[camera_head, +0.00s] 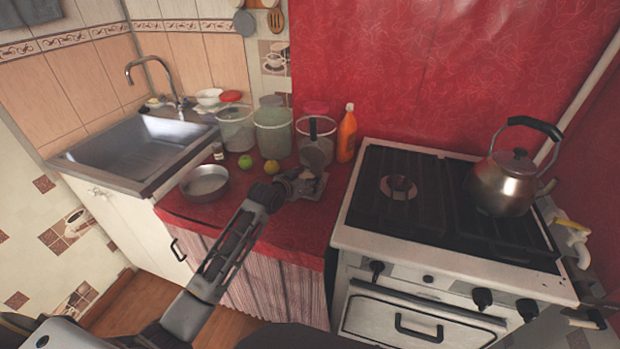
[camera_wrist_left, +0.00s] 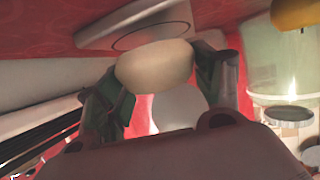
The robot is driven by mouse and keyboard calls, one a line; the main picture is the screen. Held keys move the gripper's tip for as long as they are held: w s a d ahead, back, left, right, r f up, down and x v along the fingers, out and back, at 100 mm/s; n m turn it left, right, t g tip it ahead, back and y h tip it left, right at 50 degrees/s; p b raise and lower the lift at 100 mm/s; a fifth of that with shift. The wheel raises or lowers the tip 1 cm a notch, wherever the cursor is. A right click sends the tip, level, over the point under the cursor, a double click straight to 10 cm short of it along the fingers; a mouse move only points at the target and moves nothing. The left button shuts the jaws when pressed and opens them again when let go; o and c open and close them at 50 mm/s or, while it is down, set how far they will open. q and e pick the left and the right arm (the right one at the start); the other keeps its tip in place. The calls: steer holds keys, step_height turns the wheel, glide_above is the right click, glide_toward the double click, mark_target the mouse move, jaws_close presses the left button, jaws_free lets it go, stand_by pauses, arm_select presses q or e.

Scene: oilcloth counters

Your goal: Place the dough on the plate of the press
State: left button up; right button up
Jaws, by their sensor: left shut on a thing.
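My left gripper (camera_head: 300,184) is shut on the pale, rounded dough (camera_wrist_left: 155,65), seen between its two fingers in the wrist view, which looks upside down. In the head view the gripper hides the dough. The press (camera_head: 316,150), grey with a raised round part, stands on the red counter right at my gripper. In the wrist view its pale base plate (camera_wrist_left: 112,34), marked with a ring, lies close to the dough. I cannot tell whether they touch. A pale round part (camera_wrist_left: 180,106) shows behind the dough. My right gripper is not in view.
An orange bottle (camera_head: 347,133) and glass jars (camera_head: 273,132) stand behind and beside the press. A green fruit (camera_head: 245,161), a yellow fruit (camera_head: 271,167) and a metal pan (camera_head: 205,183) lie to the left. The stove (camera_head: 450,255) with a kettle (camera_head: 508,180) is to the right.

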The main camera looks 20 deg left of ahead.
mark_target(310, 177)
arm_select(q)
steer(key=shift+w+d, duration=0.2)
steer(key=shift+w, duration=0.45)
steer(key=shift+w+d, duration=0.2)
steer(key=shift+w, duration=0.7)
steer(key=shift+f, duration=0.45)
steer(key=shift+f+b, duration=0.2)
steer(key=shift+b, duration=0.1)
steer(key=shift+f, duration=0.1)
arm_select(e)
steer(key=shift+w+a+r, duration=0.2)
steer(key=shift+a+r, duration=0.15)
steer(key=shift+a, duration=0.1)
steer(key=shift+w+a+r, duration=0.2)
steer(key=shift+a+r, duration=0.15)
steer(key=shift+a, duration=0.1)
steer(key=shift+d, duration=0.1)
